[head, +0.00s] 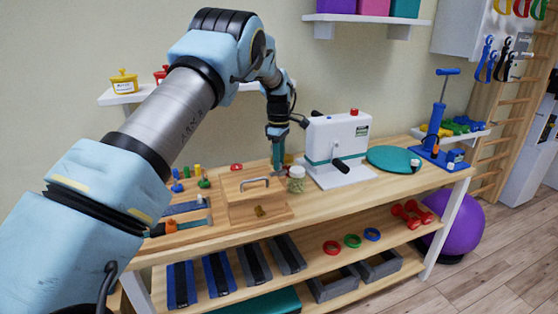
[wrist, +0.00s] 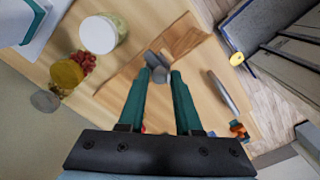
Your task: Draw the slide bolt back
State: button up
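A wooden box (head: 240,205) with a grey bar handle (head: 255,183) on top stands on the bench. My gripper (head: 277,166) points down at the box's far right side. In the wrist view its green fingers (wrist: 161,73) are apart. A small grey cylindrical piece (wrist: 158,62) is just beyond the fingertips; I cannot tell if they touch it. It may be the slide bolt, but its full shape is hidden.
A jar with a white lid (head: 296,172) stands close right of the box. A white machine with a black handle (head: 338,150) is further right. A yellow-lidded jar (wrist: 68,73) stands behind. Coloured pegs (head: 185,176) and an orange-handled tool (head: 185,225) lie to the left.

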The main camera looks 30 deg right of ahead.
grip_shut()
dwell(1.0)
